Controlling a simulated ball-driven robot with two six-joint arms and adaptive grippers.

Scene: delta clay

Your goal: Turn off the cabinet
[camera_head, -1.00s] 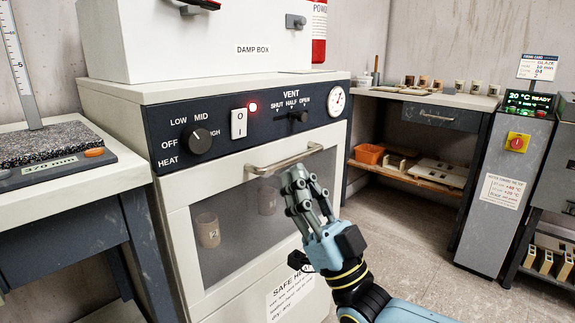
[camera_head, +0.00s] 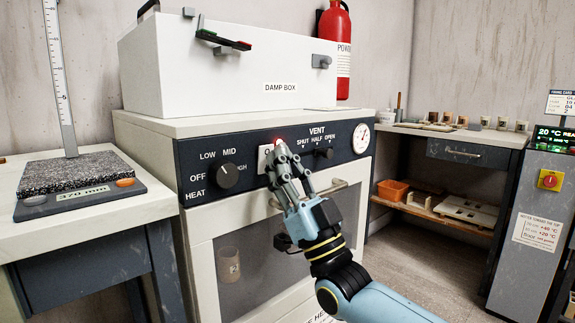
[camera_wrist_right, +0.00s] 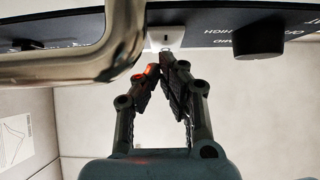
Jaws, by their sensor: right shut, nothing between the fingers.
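The cabinet (camera_head: 205,250) has a dark control panel on its front. A red lamp (camera_head: 278,141) glows just above my fingertips. My right gripper (camera_head: 281,158) is shut and empty, its fingertips at the switch's right edge. In the right wrist view the fingertips (camera_wrist_right: 161,64) sit just below the switch; I cannot tell whether they touch it. My left gripper is not in view.
The door handle bar (camera_head: 335,187) runs below the panel, close beside my gripper in the wrist view (camera_wrist_right: 100,65). A damp box (camera_head: 220,85) stands on top.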

